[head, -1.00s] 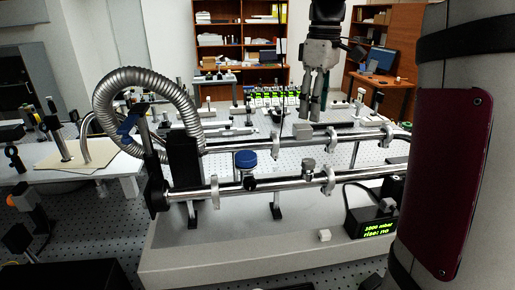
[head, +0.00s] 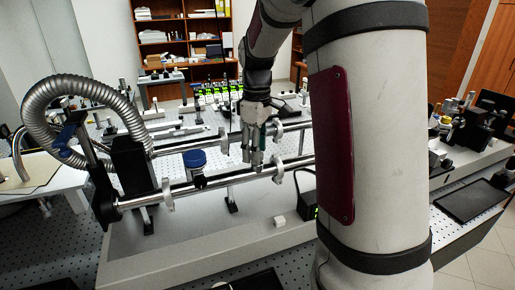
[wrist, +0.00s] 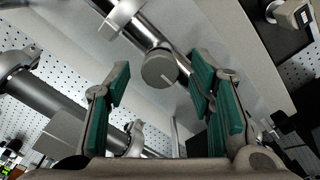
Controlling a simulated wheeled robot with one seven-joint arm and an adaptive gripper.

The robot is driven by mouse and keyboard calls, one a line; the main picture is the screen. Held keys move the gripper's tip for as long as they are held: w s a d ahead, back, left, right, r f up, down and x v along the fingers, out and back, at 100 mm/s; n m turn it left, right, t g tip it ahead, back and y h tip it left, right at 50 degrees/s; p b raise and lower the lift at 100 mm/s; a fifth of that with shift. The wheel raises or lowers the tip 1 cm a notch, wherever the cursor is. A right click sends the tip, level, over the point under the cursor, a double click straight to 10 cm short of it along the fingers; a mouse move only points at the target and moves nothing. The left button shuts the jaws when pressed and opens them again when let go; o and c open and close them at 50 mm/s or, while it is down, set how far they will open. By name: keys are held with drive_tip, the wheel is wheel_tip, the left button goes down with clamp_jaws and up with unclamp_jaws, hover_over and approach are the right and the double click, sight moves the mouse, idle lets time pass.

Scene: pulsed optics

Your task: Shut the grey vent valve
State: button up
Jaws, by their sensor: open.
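The grey vent valve (wrist: 160,68) shows in the wrist view as a round grey knob with a pale line on its face, mounted on the front steel pipe. It lies between and beyond the green-padded fingers of my gripper (wrist: 158,92), nearer the top of the picture, and I see no finger touching it. In the head view my gripper (head: 252,166) points down over the front pipe (head: 215,181), right of a blue-capped valve (head: 195,158). There the fingers hide most or all of the grey valve. My gripper is open and empty.
A ribbed metal hose (head: 50,95) loops at the left end of the pipes. Pipe clamps (head: 168,194) stand along the front pipe. A small white block (head: 279,221) lies on the surface in front. My arm hides part of the right side, including most of the display box.

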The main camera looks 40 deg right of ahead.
drive_tip(key=shift+f, duration=0.2)
drive_tip(key=shift+c, duration=0.6)
drive_tip(key=c, duration=1)
drive_tip(key=shift+c, duration=0.2)
